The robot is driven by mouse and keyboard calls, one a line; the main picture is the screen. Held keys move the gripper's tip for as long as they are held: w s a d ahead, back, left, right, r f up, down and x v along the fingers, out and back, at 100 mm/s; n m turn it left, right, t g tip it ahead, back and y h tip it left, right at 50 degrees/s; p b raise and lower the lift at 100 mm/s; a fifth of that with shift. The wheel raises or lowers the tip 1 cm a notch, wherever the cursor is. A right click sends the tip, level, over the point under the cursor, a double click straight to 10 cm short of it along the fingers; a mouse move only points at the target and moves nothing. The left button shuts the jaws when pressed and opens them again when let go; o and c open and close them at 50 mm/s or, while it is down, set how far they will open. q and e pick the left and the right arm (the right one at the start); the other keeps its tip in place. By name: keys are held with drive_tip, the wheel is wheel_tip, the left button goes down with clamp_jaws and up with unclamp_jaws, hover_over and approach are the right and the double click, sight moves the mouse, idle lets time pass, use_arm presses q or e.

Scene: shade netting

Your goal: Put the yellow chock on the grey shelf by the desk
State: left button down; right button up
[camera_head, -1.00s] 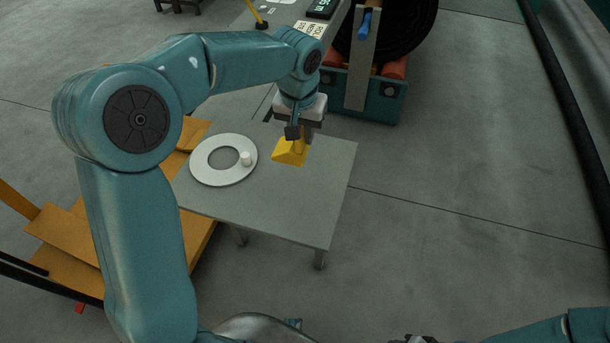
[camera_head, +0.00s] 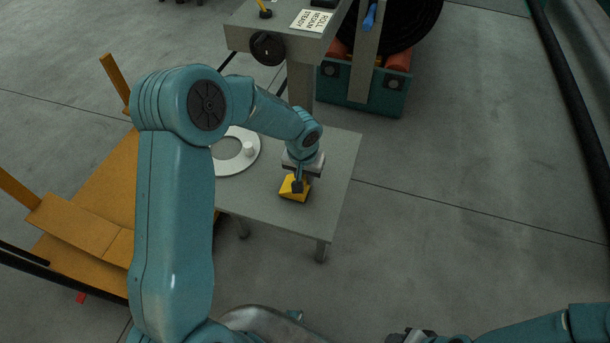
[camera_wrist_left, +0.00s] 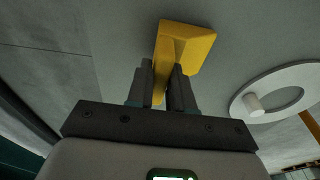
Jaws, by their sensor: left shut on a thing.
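The yellow chock (camera_head: 291,194) is a wedge-shaped block between the fingers of my left gripper (camera_head: 299,184), which is shut on it. It is over the right part of a small grey shelf (camera_head: 343,165) on thin legs, close to its top; I cannot tell whether it touches. In the left wrist view the chock (camera_wrist_left: 190,45) shows beyond the dark fingers (camera_wrist_left: 163,88), with the grey top behind it. The desk (camera_head: 280,22) with a printed sign stands behind the shelf. My right gripper (camera_head: 412,336) is partly in view at the bottom edge, its jaws unclear.
A white ring (camera_head: 240,162) with a small white peg (camera_head: 249,149) lies on the shelf, left of the chock. An orange-yellow frame (camera_head: 100,215) stands at the left. A teal roller stand (camera_head: 365,92) with a black roll is behind. Floor at the right is open.

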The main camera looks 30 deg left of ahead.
use_arm(q)
drive_tip(key=shift+w+f, duration=0.1)
drive_tip(key=shift+f, duration=0.25)
drive_tip(key=shift+r, duration=0.15)
drive_tip(key=shift+f+b, duration=0.25)
drive_tip(key=shift+b, duration=0.05)
drive_tip(key=c, duration=1)
unclamp_jaws()
drive_tip(key=shift+r, duration=0.1)
